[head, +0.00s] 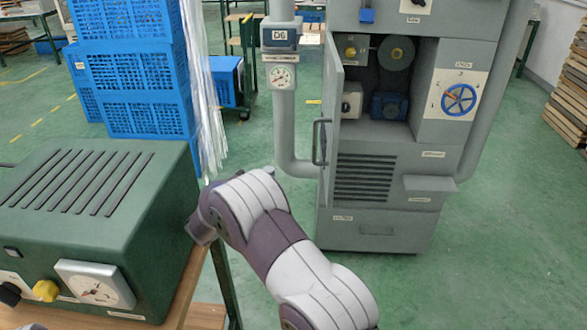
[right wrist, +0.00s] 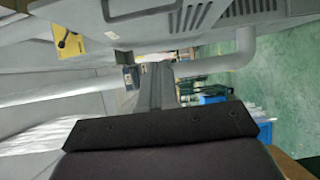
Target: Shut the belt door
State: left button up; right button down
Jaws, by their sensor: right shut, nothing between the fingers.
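The belt door (head: 330,110) is a narrow grey panel with a dark bar handle (head: 321,142) on the grey machine (head: 375,225) in the head view. It stands swung out at the left of the open compartment (head: 389,78), where pulleys and a blue motor show. My right arm crosses the lower middle of the head view, apart from the handle in the picture; its fingers cannot be made out there. In the right wrist view my right gripper (right wrist: 158,75) is shut and empty, past its dark body. My left gripper is not in view.
A green box (head: 90,205) with a gauge sits on a bench at the left. Blue crates (head: 140,70) stand behind it. A grey pipe (head: 284,110) with a gauge runs left of the door. Green floor is clear right of the machine.

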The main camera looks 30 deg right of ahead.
jog(key=s+d+x, duration=0.1)
jog(key=s+x, duration=0.1)
jog(key=x, duration=1)
jog(key=shift+s+d+b, duration=0.15)
jog(key=shift+d+b, duration=0.15)
jog(key=shift+d, duration=0.1)
jog(key=shift+s+d+r, duration=0.1)
jog(key=shift+r, duration=0.05)
